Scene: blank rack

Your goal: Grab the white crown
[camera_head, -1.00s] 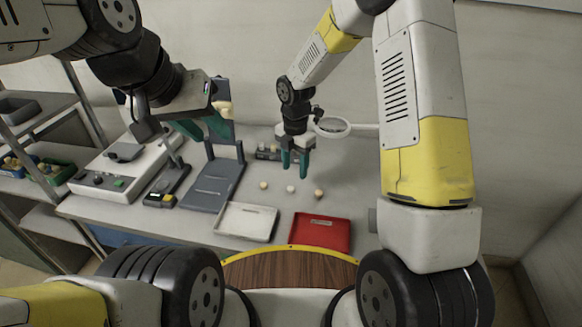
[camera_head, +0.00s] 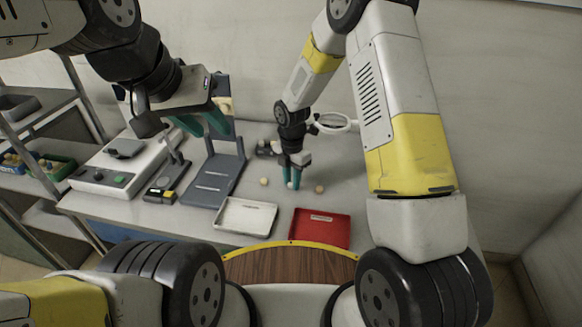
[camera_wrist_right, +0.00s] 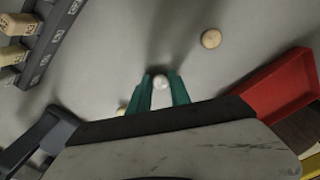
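The white crown (camera_wrist_right: 160,82) is a small round piece on the table. In the right wrist view it lies between the fingertips of my right gripper (camera_wrist_right: 161,80), whose teal fingers are apart on either side of it. In the head view my right gripper (camera_head: 292,183) points down at the table and largely hides the white crown (camera_head: 290,186). A yellowish crown (camera_head: 264,182) lies to its left and a tan crown (camera_head: 319,189) to its right. My left gripper (camera_head: 205,124) hangs open and empty above the table's left part.
A white tray (camera_head: 246,231) and a red tray (camera_head: 321,214) stand at the front edge. A dark rack with several shade pieces (camera_wrist_right: 45,38) is close by. A grey stand (camera_head: 214,192), a control box (camera_head: 92,176) and a round magnifier (camera_head: 335,116) are around.

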